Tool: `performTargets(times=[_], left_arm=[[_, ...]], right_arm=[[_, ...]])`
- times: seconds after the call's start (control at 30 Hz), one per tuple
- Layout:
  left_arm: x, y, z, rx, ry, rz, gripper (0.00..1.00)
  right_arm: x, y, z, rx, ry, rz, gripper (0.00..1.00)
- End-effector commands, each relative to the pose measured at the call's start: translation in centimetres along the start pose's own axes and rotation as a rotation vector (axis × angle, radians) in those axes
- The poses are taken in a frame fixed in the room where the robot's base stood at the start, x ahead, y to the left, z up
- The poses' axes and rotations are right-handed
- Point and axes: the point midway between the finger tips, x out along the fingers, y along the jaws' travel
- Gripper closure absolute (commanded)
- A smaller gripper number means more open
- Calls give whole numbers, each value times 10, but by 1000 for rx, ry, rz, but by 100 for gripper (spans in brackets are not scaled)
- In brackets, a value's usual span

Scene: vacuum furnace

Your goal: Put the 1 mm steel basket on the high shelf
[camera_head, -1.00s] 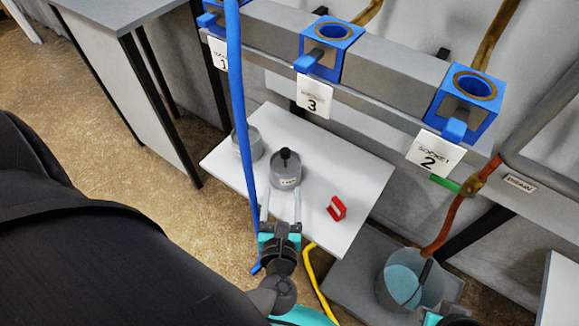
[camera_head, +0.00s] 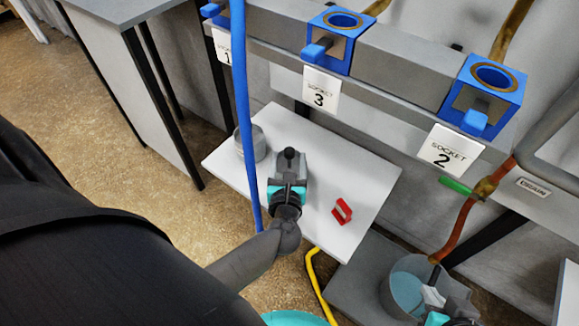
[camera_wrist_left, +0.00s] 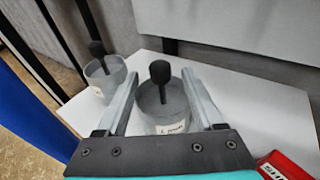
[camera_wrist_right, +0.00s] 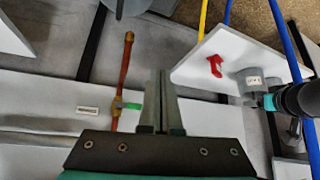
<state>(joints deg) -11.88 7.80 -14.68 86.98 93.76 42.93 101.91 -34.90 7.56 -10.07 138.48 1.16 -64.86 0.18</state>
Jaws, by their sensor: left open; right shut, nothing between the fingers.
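The grey cylindrical basket with a black knob (camera_wrist_left: 166,108) stands on the white table (camera_head: 370,185). Its small white label looks like "1 mm", but is hard to read. It also shows in the right wrist view (camera_wrist_right: 250,84). My left gripper (camera_head: 290,166) is open, its fingers on either side of this basket, not closed on it. The gripper hides most of the basket in the head view. A second grey basket (camera_head: 251,143) stands to the left; it also shows in the left wrist view (camera_wrist_left: 105,78). My right gripper (camera_wrist_right: 160,78) is shut and empty. I cannot identify the high shelf.
A red object (camera_head: 342,211) lies on the white table. A blue pole (camera_head: 243,110) rises close left of my left gripper. Blue sockets, including socket 3 (camera_head: 331,42) and socket 2 (camera_head: 484,93), line the rail behind. A container of bluish liquid (camera_head: 408,285) is lower right.

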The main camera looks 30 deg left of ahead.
Motion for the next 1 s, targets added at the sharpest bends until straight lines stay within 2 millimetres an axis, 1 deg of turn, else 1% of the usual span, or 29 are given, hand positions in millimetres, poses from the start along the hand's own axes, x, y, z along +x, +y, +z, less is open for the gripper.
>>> performTargets(times=[0.1,0.3,0.67,1.0], left_arm=[[12,-1,0,0,-2,-1,31],[25,-1,0,1,-1,-1,31],[28,-1,1,0,0,0,31],[28,-1,1,0,0,0,69]], right_arm=[[7,-7,-4,-1,63,-18,100],[12,-15,-12,0,144,-41,100],[13,-18,-15,1,168,-48,100],[13,-18,-15,1,167,-48,100]])
